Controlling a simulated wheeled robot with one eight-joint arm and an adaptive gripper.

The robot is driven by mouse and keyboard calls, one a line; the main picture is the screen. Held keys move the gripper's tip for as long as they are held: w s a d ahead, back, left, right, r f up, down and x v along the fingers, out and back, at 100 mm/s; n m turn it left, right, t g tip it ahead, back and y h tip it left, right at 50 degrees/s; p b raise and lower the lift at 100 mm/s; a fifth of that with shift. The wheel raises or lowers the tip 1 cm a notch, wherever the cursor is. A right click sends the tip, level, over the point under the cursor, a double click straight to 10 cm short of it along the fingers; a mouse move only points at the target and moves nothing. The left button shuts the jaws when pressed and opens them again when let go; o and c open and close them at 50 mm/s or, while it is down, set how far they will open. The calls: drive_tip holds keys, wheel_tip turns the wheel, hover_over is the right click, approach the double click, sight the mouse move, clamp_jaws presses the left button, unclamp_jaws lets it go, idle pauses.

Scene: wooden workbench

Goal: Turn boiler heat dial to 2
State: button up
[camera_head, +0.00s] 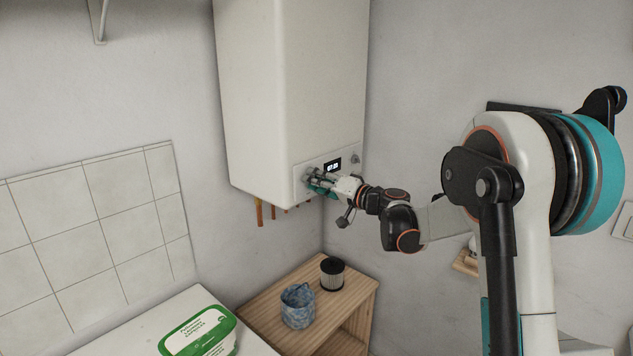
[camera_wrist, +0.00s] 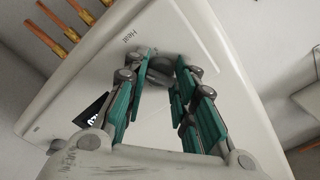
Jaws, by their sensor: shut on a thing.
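The white boiler (camera_head: 290,90) hangs on the wall in the corner. Its front panel has a small lit display (camera_head: 333,165) and a knob to the right of the display (camera_head: 355,159). My gripper (camera_head: 312,180) is at the left part of this panel. In the wrist view, my gripper (camera_wrist: 165,68) has its teal fingers around a grey dial (camera_wrist: 172,72) beside the printed word "Heat". It is shut on this dial. The fingers hide part of the dial, and I cannot read its setting. The display (camera_wrist: 92,108) is partly covered by a finger in the wrist view.
Copper pipes (camera_head: 260,213) come out under the boiler. A green and white tub (camera_head: 199,334) sits on a white surface at the front left.

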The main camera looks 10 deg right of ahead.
drive_tip(key=shift+f+n, duration=0.15)
drive_tip(key=shift+n, duration=1.05)
drive_tip(key=o, duration=1.1)
drive_tip(key=v, duration=1.2)
drive_tip(key=shift+a, duration=0.15)
